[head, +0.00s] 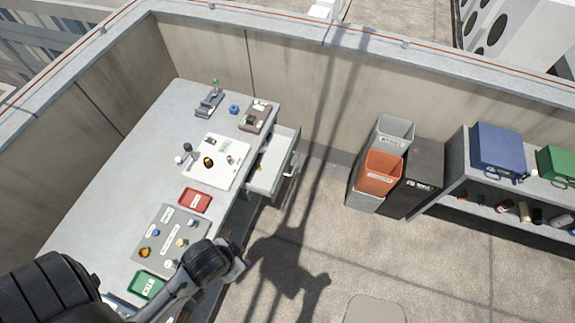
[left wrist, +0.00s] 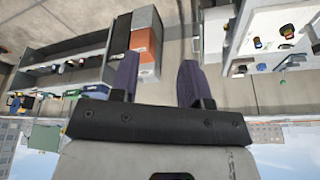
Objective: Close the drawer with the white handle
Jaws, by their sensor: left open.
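The drawer (head: 265,176) stands pulled out from the far right side of the long grey workbench (head: 95,205). Its greenish-grey front faces right, with a white handle (head: 290,165) on the outside. Small dark items show inside it, near the bench. My left arm comes in from the lower left over the near end of the bench. Its gripper is well short of the drawer and touches no handle. In the left wrist view my left gripper (left wrist: 157,78) has its two dark fingers spread, with nothing between them. My right gripper is not in view.
On the bench are a red tray (head: 195,200), a green tray (head: 146,286), a white board (head: 198,168) and a grey panel with knobs. Grey and orange bins (head: 381,172) and a shelf unit (head: 457,165) stand along the wall. The floor right of the drawer is clear.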

